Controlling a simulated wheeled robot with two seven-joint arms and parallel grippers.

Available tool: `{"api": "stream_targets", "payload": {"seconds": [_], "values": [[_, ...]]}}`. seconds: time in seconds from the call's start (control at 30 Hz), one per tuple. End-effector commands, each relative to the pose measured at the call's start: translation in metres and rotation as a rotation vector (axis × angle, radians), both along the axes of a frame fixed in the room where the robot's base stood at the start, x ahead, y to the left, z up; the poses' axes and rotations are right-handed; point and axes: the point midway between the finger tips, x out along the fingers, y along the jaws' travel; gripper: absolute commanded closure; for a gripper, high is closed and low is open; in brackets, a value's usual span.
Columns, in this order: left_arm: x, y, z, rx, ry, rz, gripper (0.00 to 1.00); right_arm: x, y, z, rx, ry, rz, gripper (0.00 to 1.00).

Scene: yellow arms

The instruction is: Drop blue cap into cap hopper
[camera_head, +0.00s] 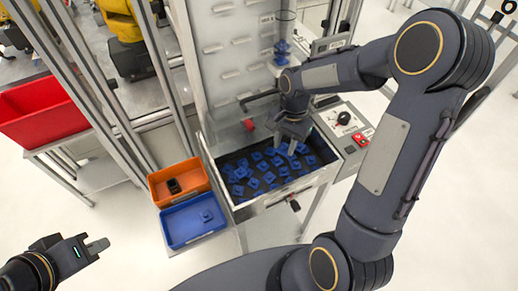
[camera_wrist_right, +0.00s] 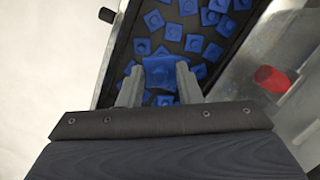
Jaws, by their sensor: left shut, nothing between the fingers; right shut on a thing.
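The cap hopper (camera_head: 240,214) is a metal tray with a dark floor and several blue caps scattered in it. My right gripper (camera_head: 291,139) is over the hopper's far right part. In the right wrist view, my right gripper (camera_wrist_right: 160,82) is shut on a blue cap (camera_wrist_right: 159,72), held between its two fingertips above the other caps. In the head view the held cap is mostly hidden by the gripper. My left gripper (camera_head: 97,246) is shut and empty at the lower left, away from the hopper.
A blue bin (camera_head: 178,238) with a blue cap and an orange bin (camera_head: 160,197) with a dark part stand left of the hopper. A control box with a red switch (camera_head: 361,139) is on the right. A red crate (camera_head: 45,115) sits at the far left.

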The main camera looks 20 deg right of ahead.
Motion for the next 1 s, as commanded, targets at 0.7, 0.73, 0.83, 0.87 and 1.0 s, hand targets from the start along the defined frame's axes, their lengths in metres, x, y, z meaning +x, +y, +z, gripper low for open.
{"api": "stream_targets", "payload": {"seconds": [0.7,0.73,0.83,0.87,1.0], "values": [[0.000,0.000,-0.046,0.000,0.000,0.000,1.00,0.000,0.000,-0.061,-0.001,0.001,0.000,0.90],[0.000,0.000,-0.046,0.000,0.000,0.000,1.00,0.000,0.000,-0.061,-0.001,0.001,0.000,0.90],[0.000,0.000,-0.045,0.000,0.000,0.000,1.00,0.000,0.000,-0.060,0.000,0.000,0.000,0.90],[0.000,0.000,-0.045,0.000,0.000,0.000,1.00,0.000,0.000,-0.060,0.000,0.000,0.000,0.90],[0.000,0.000,-0.045,0.000,0.000,0.000,1.00,0.000,0.000,-0.060,0.000,0.000,0.000,0.63]]}}
